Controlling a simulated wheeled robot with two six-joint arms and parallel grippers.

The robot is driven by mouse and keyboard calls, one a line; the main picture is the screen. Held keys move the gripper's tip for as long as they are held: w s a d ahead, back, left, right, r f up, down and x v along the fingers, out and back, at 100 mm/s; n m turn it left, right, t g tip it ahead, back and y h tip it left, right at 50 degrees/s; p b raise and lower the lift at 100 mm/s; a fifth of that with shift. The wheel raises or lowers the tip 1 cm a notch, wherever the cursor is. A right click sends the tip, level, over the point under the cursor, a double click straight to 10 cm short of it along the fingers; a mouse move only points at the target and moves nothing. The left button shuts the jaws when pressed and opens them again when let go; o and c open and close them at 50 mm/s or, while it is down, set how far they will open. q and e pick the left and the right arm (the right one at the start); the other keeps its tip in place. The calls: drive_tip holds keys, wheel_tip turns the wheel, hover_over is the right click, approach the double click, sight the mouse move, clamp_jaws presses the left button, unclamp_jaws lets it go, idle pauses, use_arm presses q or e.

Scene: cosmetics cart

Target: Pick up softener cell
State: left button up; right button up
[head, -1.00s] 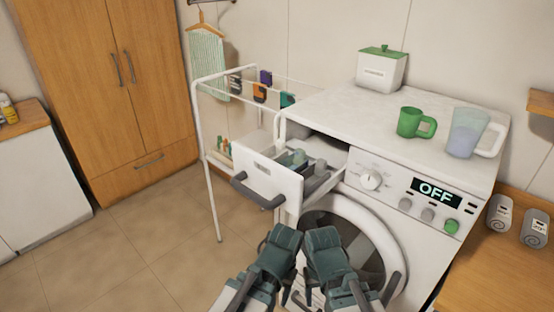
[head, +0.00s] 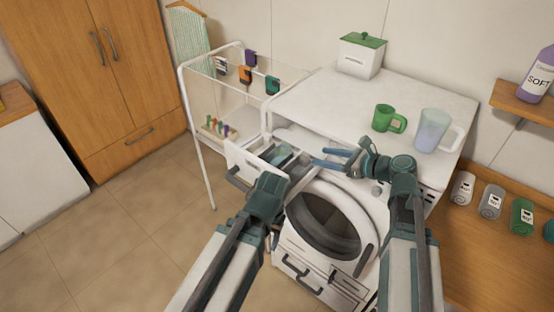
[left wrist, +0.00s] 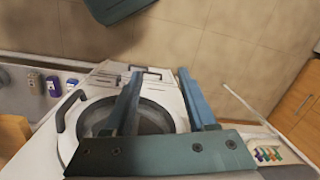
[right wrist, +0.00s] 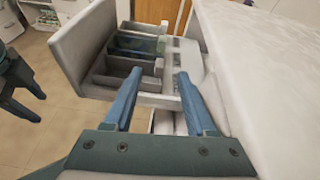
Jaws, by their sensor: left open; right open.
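The washing machine's dispenser drawer (head: 236,160) is pulled out at its upper left. In the right wrist view the drawer (right wrist: 85,45) shows several divided compartments, with a teal-green part (right wrist: 135,45) among them. No label shows which is the softener cell. My right gripper (head: 325,158) is open and empty, fingers pointing toward the drawer from the machine side; its fingertips (right wrist: 155,82) show in front of the compartments. My left gripper (left wrist: 160,85) is open and empty, over the front of the machine; in the head view its arm partly hides the drawer.
The machine top (head: 340,95) holds a white box with green lid (head: 361,55), a green mug (head: 387,119) and a translucent jug (head: 432,130). A drying rack (head: 192,110) stands left of the drawer. A SOFT bottle (head: 537,78) stands on a shelf at right.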

drive_tip(key=m, duration=0.1)
drive_tip(key=b, duration=0.2)
approach(288, 144)
drive_tip(key=shift+w+a+f, duration=0.95)
drive_tip(key=shift+a+f, duration=0.05)
drive_tip(key=shift+a, duration=0.1)
drive_tip(key=shift+a+r+b+x, duration=0.15)
drive_tip(key=shift+b+x, duration=0.25)
drive_tip(key=shift+x, duration=1.1)
drive_tip(key=shift+a+r+b+x, duration=0.1)
drive_tip(key=shift+r+b+x, duration=0.25)
drive_tip(key=shift+x, duration=1.2)
drive_tip(key=shift+s+d, duration=0.1)
drive_tip(key=shift+s, duration=0.05)
clamp_jaws()
